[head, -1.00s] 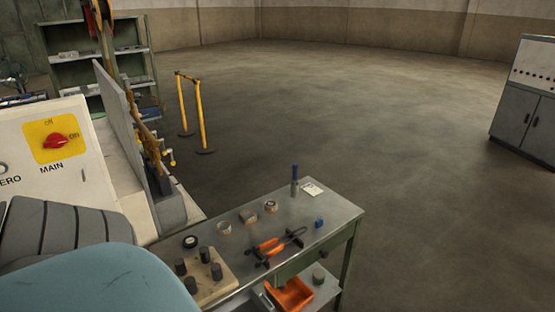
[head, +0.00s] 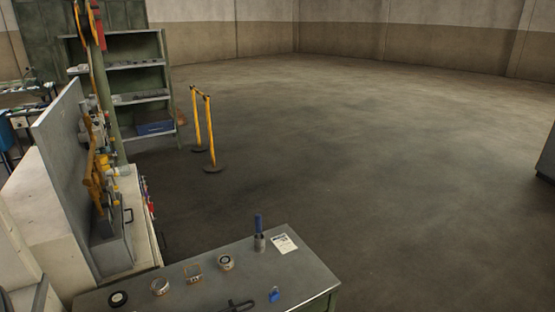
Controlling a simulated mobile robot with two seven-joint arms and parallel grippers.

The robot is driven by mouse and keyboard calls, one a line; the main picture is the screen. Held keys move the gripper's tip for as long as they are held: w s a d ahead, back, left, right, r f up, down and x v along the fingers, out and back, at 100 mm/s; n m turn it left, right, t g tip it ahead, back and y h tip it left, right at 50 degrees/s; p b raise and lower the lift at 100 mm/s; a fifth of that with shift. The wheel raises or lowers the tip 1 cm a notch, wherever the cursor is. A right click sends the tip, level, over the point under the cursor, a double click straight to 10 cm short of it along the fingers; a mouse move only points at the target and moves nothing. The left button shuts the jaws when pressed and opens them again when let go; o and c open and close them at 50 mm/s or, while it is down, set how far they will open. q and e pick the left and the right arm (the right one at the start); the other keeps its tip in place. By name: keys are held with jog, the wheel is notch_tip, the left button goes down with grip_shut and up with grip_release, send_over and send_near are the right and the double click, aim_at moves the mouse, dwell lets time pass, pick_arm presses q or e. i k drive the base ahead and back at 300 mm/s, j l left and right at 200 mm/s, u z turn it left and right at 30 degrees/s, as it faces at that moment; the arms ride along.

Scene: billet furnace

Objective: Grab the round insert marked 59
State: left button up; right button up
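Several small round pieces lie in a row on the grey metal table (head: 215,296) at the bottom of the head view. One is dark with a pale centre (head: 118,298) at the left end. Two are pale rings (head: 160,287) (head: 194,273), and another is a pale ring with a dark centre (head: 225,262). No number can be read on any of them, so I cannot tell which is marked 59. Neither of my grippers is in view.
On the table, a dark cup with a blue-handled item (head: 259,240) stands near a white card (head: 284,243). A blue block (head: 274,295) and a dark tool (head: 238,306) lie in front. Yellow barrier posts (head: 203,130) and a shelf rack (head: 135,95) stand behind.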

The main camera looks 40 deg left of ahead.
aim_at(224, 262)
jog(key=i+u, duration=0.1)
jog(key=u, duration=0.35)
jog(key=i+u, duration=0.15)
jog(key=u, duration=0.25)
jog(key=i+u, duration=0.1)
jog(key=u, duration=0.35)
jog(key=i+l+u, duration=0.1)
jog(key=u, duration=0.35)
jog(key=i+l+u, duration=0.1)
jog(key=u, duration=0.35)
jog(key=i+l+u, duration=0.2)
jog(key=u, duration=0.25)
jog(key=i+l, duration=0.05)
jog(key=i, duration=0.05)
